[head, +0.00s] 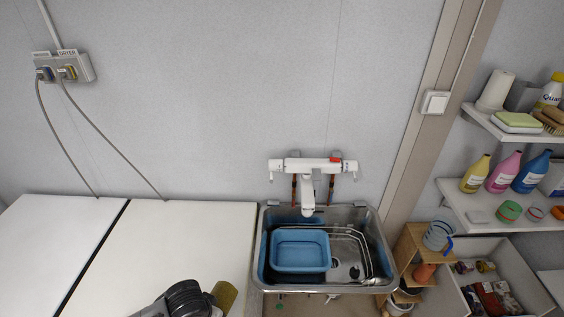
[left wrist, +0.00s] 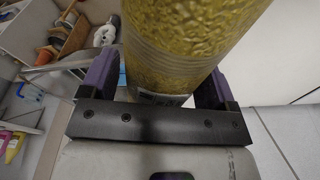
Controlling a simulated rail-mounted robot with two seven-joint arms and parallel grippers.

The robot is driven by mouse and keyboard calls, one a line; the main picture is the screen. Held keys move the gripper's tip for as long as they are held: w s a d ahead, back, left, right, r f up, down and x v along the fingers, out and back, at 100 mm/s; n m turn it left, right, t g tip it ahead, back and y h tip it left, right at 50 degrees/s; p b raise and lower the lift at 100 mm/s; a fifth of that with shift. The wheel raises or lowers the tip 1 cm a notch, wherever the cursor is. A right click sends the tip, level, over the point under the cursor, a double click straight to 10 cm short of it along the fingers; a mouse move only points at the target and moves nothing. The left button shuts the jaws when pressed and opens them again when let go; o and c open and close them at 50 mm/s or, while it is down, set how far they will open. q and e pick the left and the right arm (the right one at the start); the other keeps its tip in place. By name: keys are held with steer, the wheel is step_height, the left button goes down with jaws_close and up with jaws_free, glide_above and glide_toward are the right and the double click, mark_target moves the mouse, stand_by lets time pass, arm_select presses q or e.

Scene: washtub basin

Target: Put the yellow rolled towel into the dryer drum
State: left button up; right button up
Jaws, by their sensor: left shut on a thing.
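The yellow rolled towel (head: 227,295) shows at the bottom of the head view, in front of the white machine tops. In the left wrist view the towel (left wrist: 190,40) is large, with a ribbed band and a small label near its end. My left gripper (left wrist: 160,72) is shut on it, one purple finger on each side. In the head view my left gripper (head: 212,299) is mostly hidden behind its own wrist. The dryer drum is not visible; only white machine tops (head: 170,235) show. My right gripper is not in view.
A metal sink (head: 375,285) with a blue basin (head: 300,250) stands right of the machines, under a white tap (head: 308,205). Wall shelves (head: 515,217) with bottles and an open drawer (head: 530,283) are farther right. The machine tops are clear.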

arm_select(q)
steer(key=s+r+n, duration=0.1)
steer(key=s+d+r+n, duration=0.1)
steer(key=s+r+n, duration=0.1)
steer(key=s+n, duration=0.1)
steer(key=shift+d+r+y, duration=0.2)
steer(key=shift+d+y, duration=0.05)
steer(key=shift+y, duration=0.05)
steer(key=shift+n, duration=0.6)
steer(key=r, duration=0.2)
steer(key=s+r+p, duration=0.1)
steer(key=r, duration=0.1)
steer(key=s+r+p, duration=0.1)
steer(key=r, duration=0.2)
steer(key=w+a+r+p, duration=0.1)
steer(key=r+p, duration=0.1)
steer(key=r, duration=0.6)
steer(key=w+a+r+p, duration=0.1)
steer(key=r+p, duration=0.2)
steer(key=r, duration=0.5)
steer(key=w+a+r+m+p, duration=0.1)
steer(key=r+p, duration=0.1)
steer(key=r, duration=0.6)
steer(key=shift+w+p, duration=0.3)
steer(key=shift+p, duration=0.1)
